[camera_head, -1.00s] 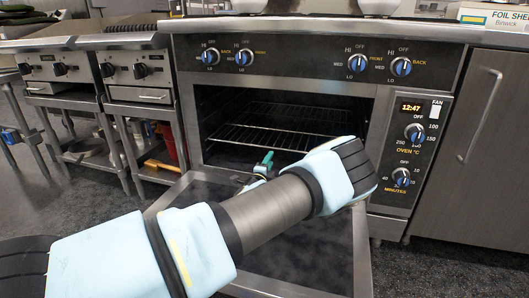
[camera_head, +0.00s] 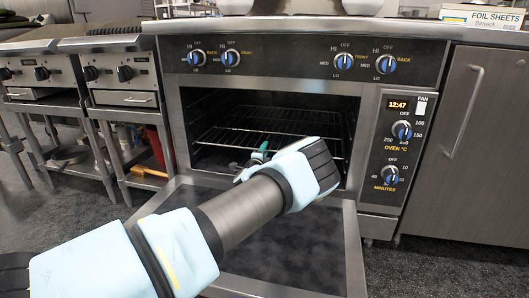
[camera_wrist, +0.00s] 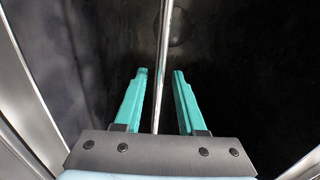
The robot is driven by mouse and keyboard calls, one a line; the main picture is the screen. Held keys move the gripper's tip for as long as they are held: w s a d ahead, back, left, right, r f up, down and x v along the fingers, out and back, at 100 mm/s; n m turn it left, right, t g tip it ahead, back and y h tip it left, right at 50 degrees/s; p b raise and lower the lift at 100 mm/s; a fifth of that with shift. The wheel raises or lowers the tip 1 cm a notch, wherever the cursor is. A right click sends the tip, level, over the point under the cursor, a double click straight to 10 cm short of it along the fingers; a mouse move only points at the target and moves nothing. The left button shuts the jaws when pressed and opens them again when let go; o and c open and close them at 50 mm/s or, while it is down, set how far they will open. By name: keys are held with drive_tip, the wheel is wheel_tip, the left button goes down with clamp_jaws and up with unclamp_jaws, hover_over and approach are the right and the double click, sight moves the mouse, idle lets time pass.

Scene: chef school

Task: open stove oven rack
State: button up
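The stove oven (camera_head: 365,195) has its door (camera_head: 352,245) folded down and its dark cavity in view. A wire rack (camera_head: 225,137) lies inside the cavity, behind the door opening. My gripper (camera_head: 262,150) is at the oven's mouth by the rack's front, partly hidden by my own wrist. In the wrist view, its two teal fingers (camera_wrist: 160,73) are apart, with a thin metal bar (camera_wrist: 164,30) running between them. The bar looks like part of the rack. A gap shows on each side of the bar; I cannot tell its depth relative to the fingertips.
The lowered door spreads below my arm. A control panel (camera_head: 394,150) with knobs stands right of the opening, beside a cabinet with a handle (camera_head: 463,112). Smaller cooking units (camera_head: 122,75) on stands are at the left. Dark floor (camera_head: 440,270) is clear at lower right.

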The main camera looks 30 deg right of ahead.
clamp_jaws()
idle(1.2)
